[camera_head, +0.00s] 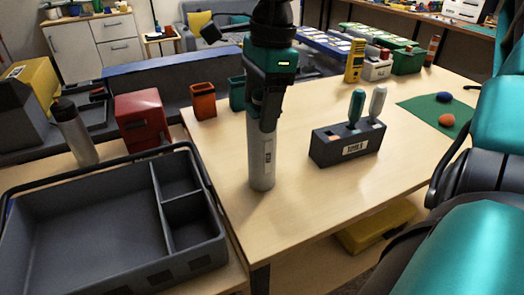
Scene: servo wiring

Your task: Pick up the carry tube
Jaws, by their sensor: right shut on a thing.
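The carry tube (261,165) is a grey cylinder with a pale label, upright at the left part of the wooden table. My right gripper (263,112) comes down from above, with its dark fingers shut on the upper part of the tube. The fingers hide the tube's top end. I cannot tell whether the tube's bottom touches the table or is slightly above it. My left gripper is not in view.
A dark holder (330,150) with two screwdriver-like handles stands right of the tube. A divided grey tray (80,240) lies at left. Orange (203,102) and teal (237,95) cups stand behind. A green mat (425,108) is at right. The front table area is clear.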

